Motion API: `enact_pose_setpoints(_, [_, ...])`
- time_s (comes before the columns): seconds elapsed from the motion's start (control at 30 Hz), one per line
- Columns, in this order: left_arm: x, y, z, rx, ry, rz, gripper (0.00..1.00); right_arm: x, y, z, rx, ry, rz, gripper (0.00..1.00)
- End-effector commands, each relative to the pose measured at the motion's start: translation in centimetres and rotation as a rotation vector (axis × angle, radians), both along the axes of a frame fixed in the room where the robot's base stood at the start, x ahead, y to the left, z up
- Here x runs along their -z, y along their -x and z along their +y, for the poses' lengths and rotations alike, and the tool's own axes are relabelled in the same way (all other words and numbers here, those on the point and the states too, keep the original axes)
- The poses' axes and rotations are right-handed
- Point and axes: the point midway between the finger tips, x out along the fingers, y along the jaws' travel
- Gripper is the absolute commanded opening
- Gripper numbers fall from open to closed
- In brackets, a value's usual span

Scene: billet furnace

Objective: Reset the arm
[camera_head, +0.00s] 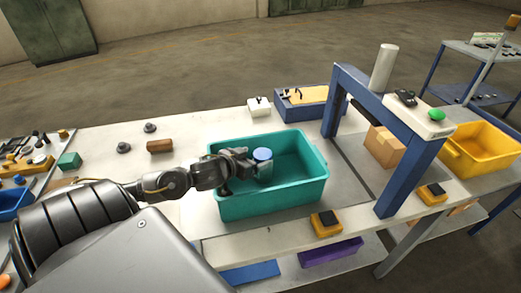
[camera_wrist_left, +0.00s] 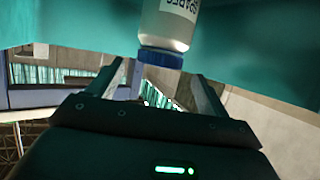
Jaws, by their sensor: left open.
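My left gripper (camera_head: 256,166) is over the inside of a teal bin (camera_head: 270,205), reaching in from the left. A bottle with a blue cap (camera_head: 262,154) stands in the bin at the gripper's fingertips. In the left wrist view the pale, labelled bottle (camera_wrist_left: 168,24) appears upside down, cap toward the gripper (camera_wrist_left: 165,78). The two fingers are apart, with the bottle just beyond and between their tips. I cannot tell whether they touch it. The bottle's lower part is hidden in the head view. My right gripper is not in view.
A blue gantry frame (camera_head: 348,84) stands right of the bin, with a tan box (camera_head: 384,146) beneath. A yellow bin (camera_head: 480,150) is at the right. A brown block (camera_head: 160,146) and dark knobs lie left of the bin. Yellow-and-black buttons (camera_head: 326,224) line the front edge.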

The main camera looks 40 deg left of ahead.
Motion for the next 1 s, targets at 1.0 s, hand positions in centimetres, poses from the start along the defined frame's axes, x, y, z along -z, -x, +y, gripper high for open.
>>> enact_pose_setpoints(1.0, [-4.2, 0.9, 0.0, 0.0, -0.001, 0.0, 0.78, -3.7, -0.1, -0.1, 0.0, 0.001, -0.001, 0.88])
